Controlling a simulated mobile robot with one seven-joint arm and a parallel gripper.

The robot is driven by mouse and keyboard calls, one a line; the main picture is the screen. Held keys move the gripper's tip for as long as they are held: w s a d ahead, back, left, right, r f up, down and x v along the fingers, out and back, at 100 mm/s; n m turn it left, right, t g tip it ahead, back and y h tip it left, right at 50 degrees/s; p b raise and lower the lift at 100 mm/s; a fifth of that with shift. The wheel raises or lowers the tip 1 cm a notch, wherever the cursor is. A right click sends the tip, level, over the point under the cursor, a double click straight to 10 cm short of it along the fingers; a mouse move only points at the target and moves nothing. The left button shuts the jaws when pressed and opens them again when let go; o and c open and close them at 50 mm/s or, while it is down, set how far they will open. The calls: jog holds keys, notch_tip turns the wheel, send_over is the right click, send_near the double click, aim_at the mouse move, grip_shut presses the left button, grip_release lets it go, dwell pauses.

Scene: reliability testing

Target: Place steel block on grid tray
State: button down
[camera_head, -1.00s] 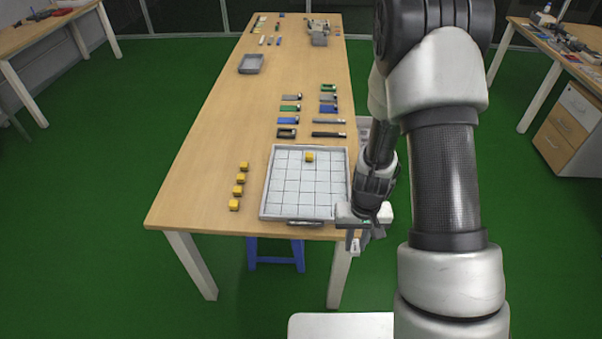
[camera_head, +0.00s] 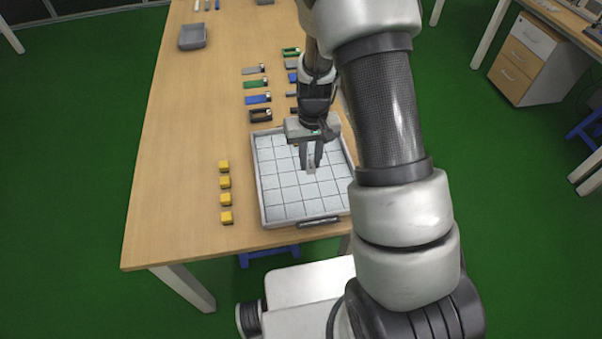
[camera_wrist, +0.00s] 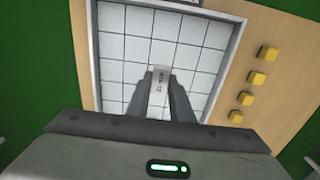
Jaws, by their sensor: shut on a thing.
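My gripper (camera_head: 311,166) is over the grid tray and shut on the steel block (camera_head: 311,168), a small grey piece between the fingertips. The block also shows in the wrist view (camera_wrist: 158,79), with dark markings on its face. The grid tray (camera_head: 263,213) is a shallow grey-rimmed tray with white square cells, near the table's front edge. It fills the middle of the wrist view (camera_wrist: 115,70). The block looks held above the cells; I cannot tell how high. A yellow cube in the tray is mostly hidden behind my gripper in the head view.
Several yellow cubes (camera_head: 225,183) stand in a row on the table (camera_head: 185,130), left of the tray. Several small coloured and dark parts (camera_head: 258,98) lie behind the tray. A grey bin (camera_head: 193,37) stands farther back.

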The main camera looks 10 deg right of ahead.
jog(key=w+r+b, duration=0.2)
jog(key=w+b, duration=0.1)
jog(key=w, duration=0.3)
notch_tip(320, 180, down, 9)
jog(key=shift+s+a+f+b, duration=0.1)
jog(key=shift+a+f+b, duration=0.05)
jog(key=shift+b, duration=0.2)
jog(key=shift+f, duration=0.15)
jog(key=shift+f, duration=0.15)
jog(key=c, duration=1.6)
grip_release()
jog(key=shift+o, duration=0.2)
jog(key=shift+r, duration=0.2)
